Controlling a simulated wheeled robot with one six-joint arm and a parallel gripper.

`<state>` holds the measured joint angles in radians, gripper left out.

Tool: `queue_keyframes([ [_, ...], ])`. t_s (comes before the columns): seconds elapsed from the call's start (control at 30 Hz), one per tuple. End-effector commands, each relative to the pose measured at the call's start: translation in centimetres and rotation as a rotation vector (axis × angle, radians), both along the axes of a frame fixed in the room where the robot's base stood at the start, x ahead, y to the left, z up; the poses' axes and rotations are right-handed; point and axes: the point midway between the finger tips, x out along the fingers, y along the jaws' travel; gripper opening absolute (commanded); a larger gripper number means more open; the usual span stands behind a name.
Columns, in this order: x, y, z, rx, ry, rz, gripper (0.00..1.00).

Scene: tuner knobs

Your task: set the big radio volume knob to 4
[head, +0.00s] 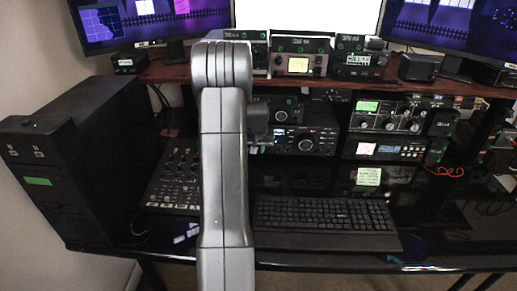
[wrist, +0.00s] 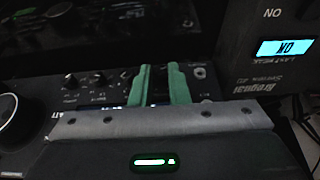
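The big round knob (head: 306,144) sits on the front of a black radio (head: 325,138) on the desk's lower level. A large dark round knob also shows at the left edge of the wrist view (wrist: 14,114), partly cut off. Its scale and pointer are too small to read. My gripper (head: 255,148) is at the radio's left end in the head view, mostly hidden by my arm. In the wrist view, the green fingers of my gripper (wrist: 158,86) stand apart with a dark gap between them, in front of the panel. They are off to the side of the large knob.
Small knobs (wrist: 88,77) line the panel beside my fingers. A box with a lit blue display (wrist: 285,48) is at the upper right of the wrist view. A keyboard (head: 325,214), a mixer (head: 177,178) and a wooden shelf (head: 165,73) surround the radio.

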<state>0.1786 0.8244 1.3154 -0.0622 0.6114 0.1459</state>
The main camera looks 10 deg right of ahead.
Motion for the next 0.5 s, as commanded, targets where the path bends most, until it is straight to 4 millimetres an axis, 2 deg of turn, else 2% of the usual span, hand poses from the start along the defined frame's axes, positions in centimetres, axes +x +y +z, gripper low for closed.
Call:
queue_keyframes([
  [0.27, -0.05, -0.26, 0.12, 0.051, -0.016, -0.003, 0.0],
  [0.5, -0.1, -0.63, -0.09, 0.171, -0.052, -0.005, 0.0],
])
